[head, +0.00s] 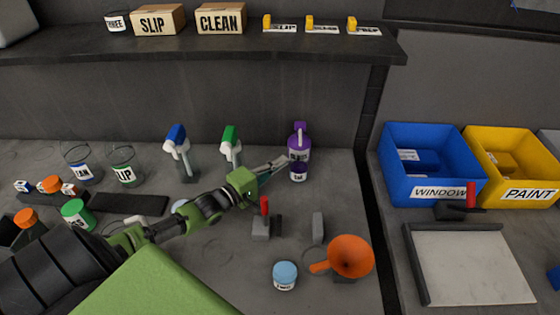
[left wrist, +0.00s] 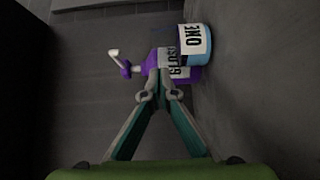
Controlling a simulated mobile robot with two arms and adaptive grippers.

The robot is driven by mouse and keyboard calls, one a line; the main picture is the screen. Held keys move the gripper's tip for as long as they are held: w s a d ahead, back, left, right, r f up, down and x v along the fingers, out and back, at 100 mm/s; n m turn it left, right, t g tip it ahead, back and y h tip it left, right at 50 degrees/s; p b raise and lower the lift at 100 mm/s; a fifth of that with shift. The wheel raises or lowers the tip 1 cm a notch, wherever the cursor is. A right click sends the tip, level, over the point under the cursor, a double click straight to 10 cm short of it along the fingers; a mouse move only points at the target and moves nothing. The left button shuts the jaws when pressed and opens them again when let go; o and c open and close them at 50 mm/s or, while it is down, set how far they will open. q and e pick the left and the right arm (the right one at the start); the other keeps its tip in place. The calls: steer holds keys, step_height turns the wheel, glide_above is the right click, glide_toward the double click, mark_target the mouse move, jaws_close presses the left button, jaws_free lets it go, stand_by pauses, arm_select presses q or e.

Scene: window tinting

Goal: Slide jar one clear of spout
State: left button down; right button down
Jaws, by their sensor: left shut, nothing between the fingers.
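Jar one (left wrist: 195,45), light blue with a white ONE label, shows in the left wrist view beside the purple GLOSS spray bottle (left wrist: 168,62) and overlaps its lower part. The bottle's pale spout (left wrist: 113,55) is at the upper left there. In the head view the purple bottle (head: 299,140) stands at the right of the back row; I cannot make out jar one clearly there. My left gripper (head: 284,161) is shut and empty, its tips close to the bottle's left side. The closed tips (left wrist: 155,90) overlap the bottle in the wrist view; I cannot tell whether they touch. My right gripper is not in view.
A blue spray bottle (head: 178,145) and a green one (head: 231,146) stand left of my gripper. A red-handled tool (head: 263,215), the light blue jar two (head: 285,275) and an orange funnel (head: 350,257) are nearer. Blue (head: 425,190) and yellow bins stand right, beyond a dark divider.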

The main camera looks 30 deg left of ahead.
mark_target(296, 167)
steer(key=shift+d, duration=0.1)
arm_select(q)
steer(key=shift+w+d, duration=0.25)
steer(key=shift+d, duration=0.1)
steer(key=w+d, duration=0.2)
steer(key=d, duration=0.1)
steer(key=w+d, duration=0.1)
steer(key=shift+d, duration=0.35)
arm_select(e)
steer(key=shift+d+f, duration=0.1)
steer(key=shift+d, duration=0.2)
arm_select(q)
steer(key=shift+s+a, duration=0.15)
